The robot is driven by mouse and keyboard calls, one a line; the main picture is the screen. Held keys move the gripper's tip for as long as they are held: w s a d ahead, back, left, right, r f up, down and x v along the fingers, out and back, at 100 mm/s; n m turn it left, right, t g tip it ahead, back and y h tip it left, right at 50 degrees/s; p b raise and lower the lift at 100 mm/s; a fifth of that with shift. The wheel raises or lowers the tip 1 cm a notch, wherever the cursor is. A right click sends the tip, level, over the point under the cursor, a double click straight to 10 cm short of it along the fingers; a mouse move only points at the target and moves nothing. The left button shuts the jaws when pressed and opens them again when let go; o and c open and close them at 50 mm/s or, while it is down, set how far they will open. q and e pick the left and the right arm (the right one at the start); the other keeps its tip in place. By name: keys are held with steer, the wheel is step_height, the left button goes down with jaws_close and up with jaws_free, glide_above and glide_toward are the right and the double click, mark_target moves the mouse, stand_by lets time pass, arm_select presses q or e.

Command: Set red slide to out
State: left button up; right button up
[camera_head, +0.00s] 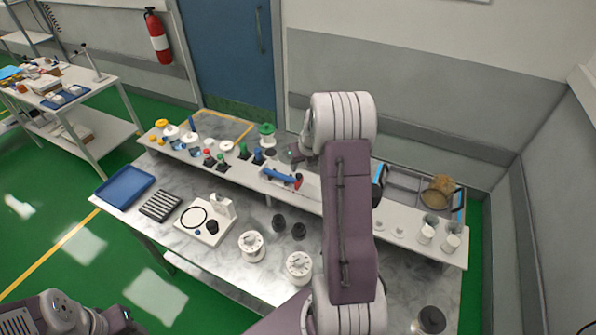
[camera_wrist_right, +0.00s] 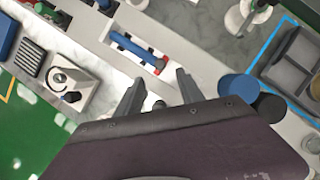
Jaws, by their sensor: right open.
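The red slide (camera_wrist_right: 159,64) is a small red piece at the right end of a long blue bar (camera_wrist_right: 130,46) on a white plate in the right wrist view. In the head view the red slide (camera_head: 298,181) and the blue bar (camera_head: 279,176) lie on the raised shelf, just left of my right arm. My right gripper (camera_wrist_right: 158,92) is open, its two fingers apart and empty, with the red slide beyond the fingertips in the picture. In the head view my right forearm hides most of that gripper. Only links of my left arm show at the lower left.
The shelf also bears several coloured knobs (camera_head: 220,160) and white cups (camera_head: 426,234). A blue tray (camera_head: 125,186), a black ribbed block (camera_head: 160,205) and white dials (camera_head: 251,245) are on the marble bench.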

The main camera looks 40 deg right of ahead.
mark_target(299, 175)
steer(key=p+x, duration=0.1)
steer(key=x, duration=0.7)
steer(key=shift+r, duration=0.1)
jaws_close()
stand_by(1.0)
